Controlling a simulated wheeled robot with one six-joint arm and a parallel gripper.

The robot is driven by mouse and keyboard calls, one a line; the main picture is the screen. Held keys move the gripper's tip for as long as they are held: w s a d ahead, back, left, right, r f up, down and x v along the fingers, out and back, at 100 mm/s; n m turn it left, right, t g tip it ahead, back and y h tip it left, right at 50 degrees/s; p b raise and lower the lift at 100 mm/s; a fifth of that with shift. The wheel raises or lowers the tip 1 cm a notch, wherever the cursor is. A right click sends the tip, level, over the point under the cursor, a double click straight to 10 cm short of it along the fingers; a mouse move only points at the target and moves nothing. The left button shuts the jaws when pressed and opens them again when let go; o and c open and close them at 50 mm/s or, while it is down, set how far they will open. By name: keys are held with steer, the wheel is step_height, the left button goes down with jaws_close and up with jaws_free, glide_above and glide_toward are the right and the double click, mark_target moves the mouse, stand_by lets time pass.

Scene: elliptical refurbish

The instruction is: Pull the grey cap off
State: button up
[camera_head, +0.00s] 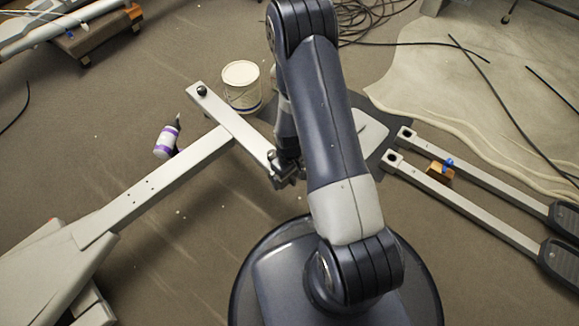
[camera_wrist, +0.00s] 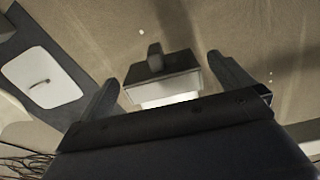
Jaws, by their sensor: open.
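A grey cap with a small raised knob (camera_wrist: 165,77) covers the end of a pale bar (camera_wrist: 168,100) in the wrist view. My gripper (camera_wrist: 162,72) is open, with one finger on each side of the cap. I cannot tell whether either finger touches it. In the head view my gripper (camera_head: 287,178) is at the near end of the pale crossbar (camera_head: 235,126), partly hidden by my arm. A dark knob (camera_head: 202,91) stands at the crossbar's far end.
The crossbar joins a long pale beam (camera_head: 150,185). Two pale bars with black pedals (camera_head: 565,220) lie at right. Black cables (camera_head: 370,20) lie at the back. Floor at left is mostly clear.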

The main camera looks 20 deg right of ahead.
steer(key=shift+f+b, duration=0.35)
steer(key=shift+f, duration=0.95)
steer(key=shift+c, duration=0.2)
steer(key=c, duration=1.6)
steer(key=shift+c, duration=0.2)
steer(key=shift+s+d, duration=0.1)
steer(key=s+d, duration=0.3)
steer(key=s, duration=0.4)
steer(key=shift+d+b, duration=0.2)
steer(key=shift+b, duration=0.2)
